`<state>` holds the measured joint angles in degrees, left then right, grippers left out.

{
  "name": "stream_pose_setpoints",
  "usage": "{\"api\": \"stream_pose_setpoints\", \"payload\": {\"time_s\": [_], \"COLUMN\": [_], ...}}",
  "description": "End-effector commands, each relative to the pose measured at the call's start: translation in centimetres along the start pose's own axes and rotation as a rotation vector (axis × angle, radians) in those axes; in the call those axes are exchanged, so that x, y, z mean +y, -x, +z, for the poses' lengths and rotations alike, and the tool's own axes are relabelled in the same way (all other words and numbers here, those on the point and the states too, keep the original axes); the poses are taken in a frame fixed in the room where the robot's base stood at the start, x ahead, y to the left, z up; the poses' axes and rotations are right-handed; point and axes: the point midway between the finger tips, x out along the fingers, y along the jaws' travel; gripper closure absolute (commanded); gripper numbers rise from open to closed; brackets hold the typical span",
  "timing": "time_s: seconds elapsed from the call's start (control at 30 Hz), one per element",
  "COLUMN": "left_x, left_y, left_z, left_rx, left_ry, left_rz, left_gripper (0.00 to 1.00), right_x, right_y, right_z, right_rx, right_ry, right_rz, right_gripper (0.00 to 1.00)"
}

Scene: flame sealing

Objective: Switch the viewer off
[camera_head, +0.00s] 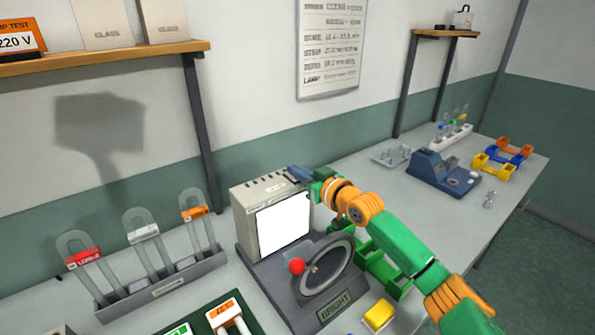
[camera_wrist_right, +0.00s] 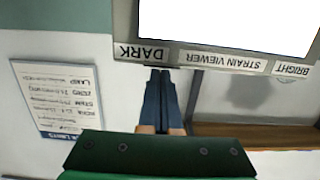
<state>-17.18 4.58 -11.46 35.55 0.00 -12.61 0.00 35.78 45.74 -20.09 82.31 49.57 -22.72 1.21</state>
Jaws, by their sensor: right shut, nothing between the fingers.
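The strain viewer (camera_head: 243,222) is a beige box with a lit white screen (camera_head: 283,226), standing on the bench on a dark grey base. The screen also glows in the right wrist view (camera_wrist_right: 225,25). On the base are a round ring with a red ball knob (camera_head: 296,266) and a "BRIGHT" label (camera_head: 336,306). My right gripper (camera_head: 298,173) is shut and empty at the viewer's top right edge. In the wrist view its fingertips (camera_wrist_right: 160,72) are at the "DARK" label (camera_wrist_right: 143,53) on the strip beside the screen; I cannot tell whether they touch. My left gripper is out of view.
A grey rack (camera_head: 160,288) of glass U-tubes with coloured tags stands left of the viewer. Green trays (camera_head: 375,265) and a yellow block (camera_head: 379,314) lie close under my right arm. A blue device (camera_head: 440,172) stands farther right. A wooden shelf (camera_head: 100,57) is at upper left.

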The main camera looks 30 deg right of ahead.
Motion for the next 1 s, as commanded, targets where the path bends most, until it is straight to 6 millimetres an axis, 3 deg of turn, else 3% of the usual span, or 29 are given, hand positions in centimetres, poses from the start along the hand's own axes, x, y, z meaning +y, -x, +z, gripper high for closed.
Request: {"api": "stream_pose_setpoints", "payload": {"time_s": [0.07, 0.37, 0.47, 0.6, 0.67, 1.0], "left_x": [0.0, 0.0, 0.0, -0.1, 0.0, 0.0], "left_y": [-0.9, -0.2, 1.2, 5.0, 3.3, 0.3], "left_z": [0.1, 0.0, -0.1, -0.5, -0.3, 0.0], "left_rx": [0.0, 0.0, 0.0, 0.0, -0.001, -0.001], "left_ry": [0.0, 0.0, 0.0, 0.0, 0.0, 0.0], "left_rz": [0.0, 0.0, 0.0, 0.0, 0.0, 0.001], "left_gripper": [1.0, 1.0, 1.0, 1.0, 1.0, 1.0], "right_x": [0.0, 0.0, -0.1, -0.4, -0.4, -0.3], "right_y": [-0.3, -0.6, -0.5, -0.3, 1.0, 7.9], "right_z": [0.9, 0.1, -1.4, -5.1, -3.8, -5.2], "right_rx": [-0.001, 0.0, 0.0, 0.0, -0.002, -0.002], "right_ry": [0.0, 0.0, -0.001, -0.002, 0.003, 0.003], "right_rz": [0.0, 0.0, 0.001, 0.002, 0.002, 0.006], "right_gripper": [1.0, 1.0, 1.0, 1.0, 1.0, 1.0]}}
